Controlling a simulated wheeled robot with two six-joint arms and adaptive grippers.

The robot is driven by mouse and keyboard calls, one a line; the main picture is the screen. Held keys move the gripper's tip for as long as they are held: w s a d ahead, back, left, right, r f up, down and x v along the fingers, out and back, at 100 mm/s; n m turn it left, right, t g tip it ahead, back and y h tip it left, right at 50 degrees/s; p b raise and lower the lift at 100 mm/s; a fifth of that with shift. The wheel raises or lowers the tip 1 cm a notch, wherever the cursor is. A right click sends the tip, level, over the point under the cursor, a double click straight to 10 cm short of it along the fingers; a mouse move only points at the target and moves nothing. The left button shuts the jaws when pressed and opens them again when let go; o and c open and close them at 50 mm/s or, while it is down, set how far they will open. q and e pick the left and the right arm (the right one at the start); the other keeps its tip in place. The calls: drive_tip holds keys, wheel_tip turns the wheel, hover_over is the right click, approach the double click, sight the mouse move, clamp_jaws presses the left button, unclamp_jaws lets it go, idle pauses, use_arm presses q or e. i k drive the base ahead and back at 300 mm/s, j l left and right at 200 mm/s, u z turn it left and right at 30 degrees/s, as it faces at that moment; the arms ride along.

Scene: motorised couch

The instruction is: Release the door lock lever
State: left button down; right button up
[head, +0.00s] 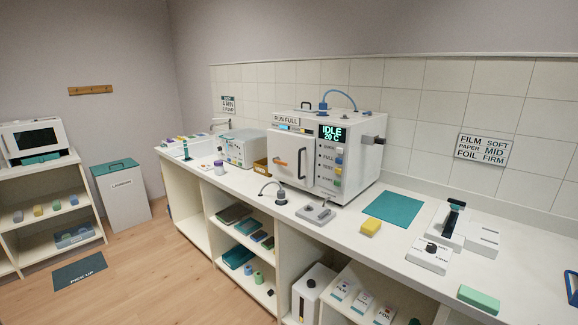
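A white box-shaped machine (350,180) stands on the long counter against the tiled wall. Its display (331,134) reads IDLE and 20 C. The front door (292,178) looks closed and has a dark vertical handle (302,164). A small orange lever (280,163) sits on the door's left part, close to level and slightly tilted; I take it to be the door lock lever. Neither of my grippers is in view, and nothing blocks the lever.
On the counter (340,235) are a grey device (316,213), a yellow sponge (371,228), a teal mat (393,208) and a white device with a black lever (453,218). Open shelves lie below. The wooden floor (150,270) at left is mostly free.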

sight(276, 160)
drive_tip(key=i+j+z, duration=0.35)
drive_tip(key=i, duration=0.45)
drive_tip(key=i+j+z, duration=0.4)
drive_tip(key=i+j, duration=0.3)
drive_tip(key=j, duration=0.1)
